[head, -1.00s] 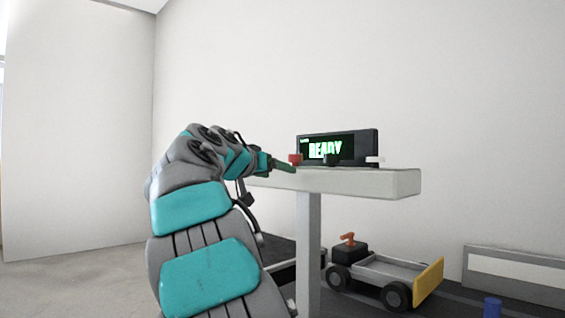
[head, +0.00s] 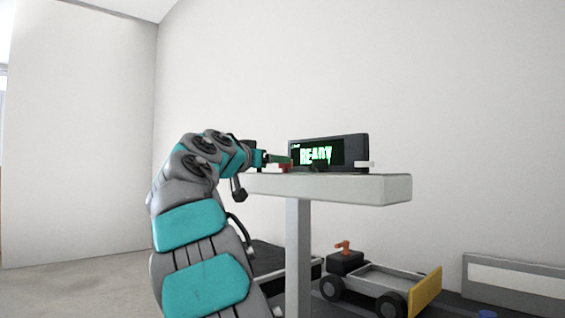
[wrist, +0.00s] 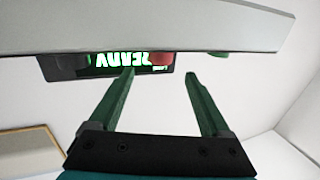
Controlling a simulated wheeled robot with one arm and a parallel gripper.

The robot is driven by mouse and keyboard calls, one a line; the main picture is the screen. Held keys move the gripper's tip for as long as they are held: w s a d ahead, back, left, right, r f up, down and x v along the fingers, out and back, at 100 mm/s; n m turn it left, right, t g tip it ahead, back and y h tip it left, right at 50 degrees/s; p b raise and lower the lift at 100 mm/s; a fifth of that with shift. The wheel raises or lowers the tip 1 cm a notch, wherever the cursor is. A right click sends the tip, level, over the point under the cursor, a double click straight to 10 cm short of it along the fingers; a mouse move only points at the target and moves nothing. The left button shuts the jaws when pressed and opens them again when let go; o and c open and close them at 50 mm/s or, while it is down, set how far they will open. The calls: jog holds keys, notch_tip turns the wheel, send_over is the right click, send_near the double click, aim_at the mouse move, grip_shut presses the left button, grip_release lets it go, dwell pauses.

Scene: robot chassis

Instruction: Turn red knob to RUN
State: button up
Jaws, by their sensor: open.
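The red knob (head: 286,168) sits at the left end of a row in front of a dark control box (head: 350,147), whose screen reads READY in green. My gripper (head: 280,160) reaches the knob from the left, its green fingers overlapping the knob in the head view. In the wrist view, which is upside down, the two fingers (wrist: 160,75) are apart and empty. The red knob (wrist: 162,58) lies just beyond the fingertips, roughly between them, partly hidden by the table edge. Contact cannot be told. The knob's pointer and markings are not readable.
The box stands on a pale pedestal table (head: 390,188). A black knob (head: 319,168) and a white knob (head: 364,164) are right of the red one. A green object (wrist: 218,54) shows beside the red knob in the wrist view. A wheeled cart (head: 375,280) stands below.

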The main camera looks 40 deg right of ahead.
jog(key=p+x, duration=0.1)
jog(key=x, duration=0.5)
jog(key=shift+w+d, duration=0.2)
jog(key=shift+d, duration=0.15)
grip_shut()
dwell(0.3)
